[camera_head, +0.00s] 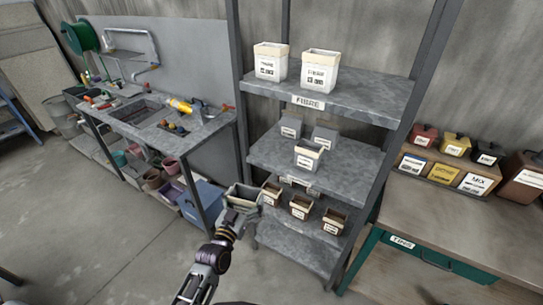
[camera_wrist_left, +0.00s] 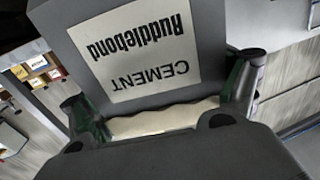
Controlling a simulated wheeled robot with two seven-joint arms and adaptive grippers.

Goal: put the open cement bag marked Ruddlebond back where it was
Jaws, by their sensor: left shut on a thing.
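The open cement bag (camera_wrist_left: 140,45) is grey, with a pale label reading "CEMENT Ruddlebond" upside down in the left wrist view. My left gripper (camera_wrist_left: 165,105) is shut on it, with one finger at each side near its pale open rim. In the head view the bag (camera_head: 243,193) is held in my left gripper (camera_head: 240,206), in front of the left side of the shelf rack, near lower-shelf height. The middle shelf (camera_head: 268,150) bears two grey bags (camera_head: 291,128) at the back and an open pale-rimmed bag (camera_head: 308,153) at the front. My right gripper is out of view.
The top shelf, marked FIBRE (camera_head: 308,102), has two white bags. Several open brownish bags (camera_head: 300,207) stand on the shelf below the middle one. A rack post (camera_head: 238,50) rises at the left. A sink bench (camera_head: 215,124) stands left, a tins table (camera_head: 455,215) right.

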